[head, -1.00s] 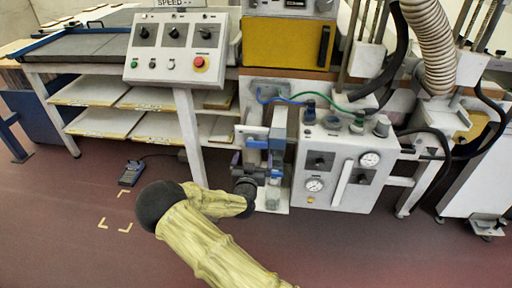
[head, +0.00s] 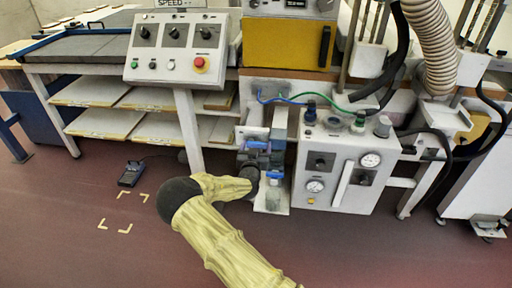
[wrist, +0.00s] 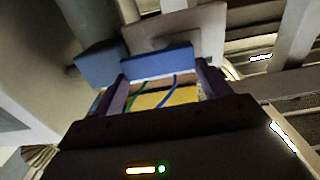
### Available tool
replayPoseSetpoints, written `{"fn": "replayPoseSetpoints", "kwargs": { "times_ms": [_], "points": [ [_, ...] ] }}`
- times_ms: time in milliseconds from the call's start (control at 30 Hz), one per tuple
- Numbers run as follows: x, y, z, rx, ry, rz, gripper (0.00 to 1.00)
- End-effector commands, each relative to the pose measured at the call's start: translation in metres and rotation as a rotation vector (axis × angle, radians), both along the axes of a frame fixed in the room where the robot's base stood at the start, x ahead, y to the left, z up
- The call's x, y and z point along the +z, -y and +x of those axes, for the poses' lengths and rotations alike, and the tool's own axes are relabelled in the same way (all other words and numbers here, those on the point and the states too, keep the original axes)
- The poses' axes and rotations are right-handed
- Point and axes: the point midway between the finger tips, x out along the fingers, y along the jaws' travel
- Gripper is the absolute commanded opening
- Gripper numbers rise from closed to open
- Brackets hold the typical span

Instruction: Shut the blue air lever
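The blue air lever (wrist: 150,66) lies across the view just beyond my fingertips in the wrist view. In the head view, a blue part of it (head: 254,132) shows beside the grey upright, just above my gripper, which partly hides it. My gripper (head: 262,155) is in front of the air fittings, left of the white control box. In the wrist view its two purple fingers (wrist: 164,88) stand apart with nothing seen held between them. I cannot tell whether a fingertip touches the lever.
The white pneumatic box (head: 340,170) with gauges and knobs stands close on the right. A control panel (head: 178,50) on a post is at the upper left. Blue and green hoses run above the fittings. The floor at the left is clear around a pedal (head: 131,173).

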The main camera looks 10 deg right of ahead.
Motion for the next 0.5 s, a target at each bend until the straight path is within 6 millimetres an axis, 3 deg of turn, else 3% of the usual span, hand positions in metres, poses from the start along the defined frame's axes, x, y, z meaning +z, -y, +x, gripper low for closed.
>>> {"fn": "replayPoseSetpoints", "kwargs": {
  "times_ms": [33,133,500],
  "points": [
    [-0.0001,-0.0011,0.0002,0.002,0.000,0.000,0.55],
    [-0.0001,-0.0013,0.0001,0.002,0.000,0.000,0.35],
    [-0.0025,-0.0012,-0.0001,0.003,0.012,0.040,0.35]
  ]
}}
